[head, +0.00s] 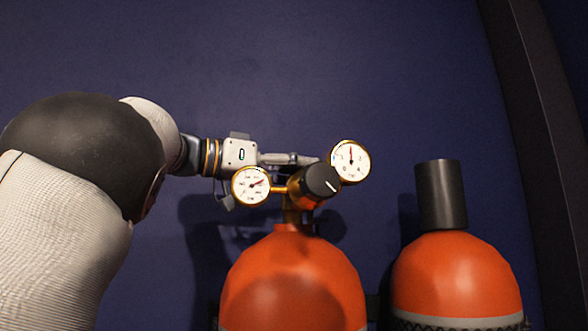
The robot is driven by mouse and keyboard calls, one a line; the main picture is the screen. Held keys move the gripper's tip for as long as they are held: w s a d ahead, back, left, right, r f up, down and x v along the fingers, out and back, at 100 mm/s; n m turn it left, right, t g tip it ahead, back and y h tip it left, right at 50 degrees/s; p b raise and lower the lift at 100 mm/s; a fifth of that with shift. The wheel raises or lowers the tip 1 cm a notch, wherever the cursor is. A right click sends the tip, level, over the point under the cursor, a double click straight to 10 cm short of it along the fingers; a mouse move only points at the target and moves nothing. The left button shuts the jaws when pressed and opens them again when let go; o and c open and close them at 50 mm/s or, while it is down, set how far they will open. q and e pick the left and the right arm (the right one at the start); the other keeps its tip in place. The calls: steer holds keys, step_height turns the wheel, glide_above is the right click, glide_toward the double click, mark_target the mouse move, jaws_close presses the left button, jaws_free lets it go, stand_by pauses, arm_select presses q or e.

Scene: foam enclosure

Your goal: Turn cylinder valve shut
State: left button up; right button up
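An orange gas cylinder (292,283) stands in the lower middle of the head view. On its neck is a brass valve and regulator assembly with a black round knob (321,181) that has a white line mark. A left gauge (250,186) and a right gauge (350,161) flank the knob. My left gripper (292,159) reaches in from the left, its fingers pointing right just above the brass body and up-left of the knob. I cannot tell whether it touches the valve, or whether the fingers are open or shut. My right gripper is not in view.
A second orange cylinder (457,277) with a tall black cap (441,195) stands to the right. A dark blue wall (330,60) is close behind. A dark vertical post (540,120) runs down the right side. The space above the gauges is clear.

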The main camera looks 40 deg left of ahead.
arm_select(q)
steer(key=c, duration=1.2)
steer(key=m+g+h, duration=0.2)
steer(key=m+h, duration=0.1)
steer(key=h, duration=0.1)
steer(key=shift+a+g, duration=0.1)
steer(key=shift+g, duration=0.2)
steer(key=shift+m+g+h, duration=0.8)
steer(key=shift+g+h, duration=0.1)
steer(key=o, duration=1.2)
